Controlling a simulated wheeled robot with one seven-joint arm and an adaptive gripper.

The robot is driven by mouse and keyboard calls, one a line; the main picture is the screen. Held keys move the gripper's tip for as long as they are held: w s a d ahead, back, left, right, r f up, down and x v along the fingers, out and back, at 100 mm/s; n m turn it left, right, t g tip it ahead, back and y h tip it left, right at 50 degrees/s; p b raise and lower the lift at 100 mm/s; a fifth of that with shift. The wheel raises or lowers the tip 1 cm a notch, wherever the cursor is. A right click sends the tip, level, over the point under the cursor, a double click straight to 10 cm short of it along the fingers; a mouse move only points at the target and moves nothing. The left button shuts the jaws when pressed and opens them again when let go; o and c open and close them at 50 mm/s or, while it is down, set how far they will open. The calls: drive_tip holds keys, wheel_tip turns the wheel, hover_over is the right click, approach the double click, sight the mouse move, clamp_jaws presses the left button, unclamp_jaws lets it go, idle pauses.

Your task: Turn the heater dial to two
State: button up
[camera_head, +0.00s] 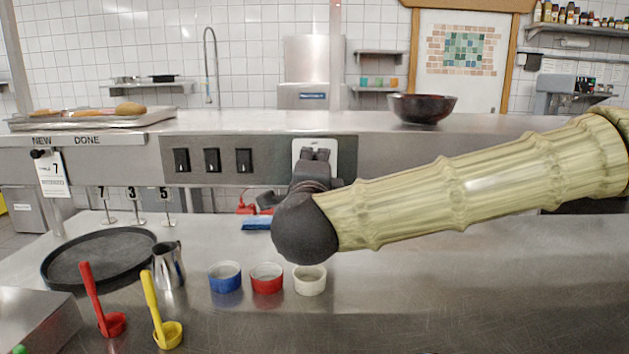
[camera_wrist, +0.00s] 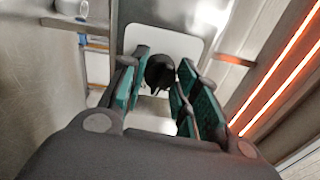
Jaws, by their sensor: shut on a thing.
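The heater dial (camera_wrist: 160,72) is a small black knob on a white plate (camera_wrist: 190,46) in the wrist view. The plate also shows in the head view (camera_head: 326,143), set in the steel panel below the upper shelf. My gripper (camera_head: 315,155) reaches up to the plate and hides the dial in the head view. In the wrist view, the green-padded fingers of my gripper (camera_wrist: 160,84) stand on either side of the dial, shut on it. No number marks can be read on the plate.
Three black switches (camera_head: 212,160) sit left of the plate. Orange glowing bars (camera_wrist: 275,75) run at the right in the wrist view. A dark bowl (camera_head: 422,108) stands on the upper shelf. Small blue, red (camera_head: 267,278) and white cups stand on the counter below my arm.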

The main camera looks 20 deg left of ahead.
drive_tip(key=shift+f+m+b, duration=0.15)
drive_tip(key=shift+m+b, duration=0.75)
drive_tip(key=shift+m, duration=0.4)
drive_tip(key=o, duration=1)
drive_tip(key=shift+d, duration=0.1)
drive_tip(key=shift+o, duration=0.2)
drive_tip(key=shift+s, duration=0.1)
drive_tip(key=v, duration=1.1)
drive_tip(key=shift+s, duration=0.4)
drive_tip(key=shift+r, duration=0.2)
